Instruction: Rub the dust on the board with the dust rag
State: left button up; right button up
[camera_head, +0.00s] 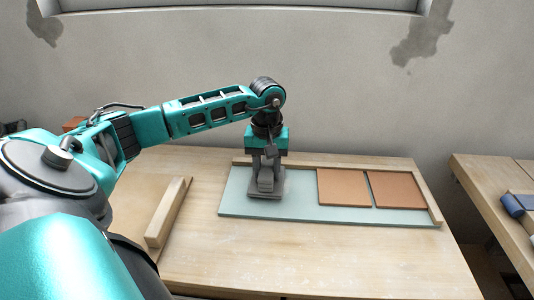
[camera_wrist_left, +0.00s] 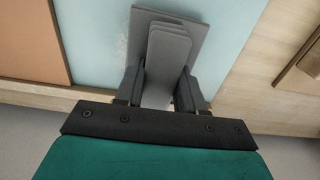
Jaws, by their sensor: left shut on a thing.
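The grey dust rag (camera_head: 266,195) lies flat on the pale blue-green board (camera_head: 235,205), towards its left part; it appears to touch the board. My left gripper (camera_head: 267,168) points down over it and is shut on its upright folded middle. In the left wrist view, the gripper's fingers (camera_wrist_left: 160,92) stand on both sides of the rag's fold (camera_wrist_left: 168,45), with the board (camera_wrist_left: 235,30) behind. A faint whitish patch, perhaps dust, shows on the board (camera_wrist_left: 117,45) beside the rag. My right gripper is in neither view.
Two orange-brown tiles (camera_head: 343,188) (camera_head: 398,190) lie on the board's right part. Wooden strips edge the board at the back (camera_head: 300,164) and right (camera_head: 428,205). A wooden bar (camera_head: 167,212) lies left. The table front (camera_head: 330,260) is clear. Another table stands right (camera_head: 490,185).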

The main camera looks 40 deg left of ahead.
aim_at(282, 180)
pick_arm(q)
jog(key=shift+f+b, duration=0.45)
jog(key=shift+f, duration=0.15)
jog(key=shift+w+d+f, duration=0.1)
jog(key=shift+w+d, duration=1.05)
jog(key=shift+d, duration=0.3)
jog(key=shift+w+d, duration=0.25)
jog(key=shift+d, duration=0.1)
jog(key=shift+f, duration=0.1)
jog(key=shift+r+p, duration=0.4)
jog(key=shift+r, duration=0.4)
jog(key=shift+a, duration=0.15)
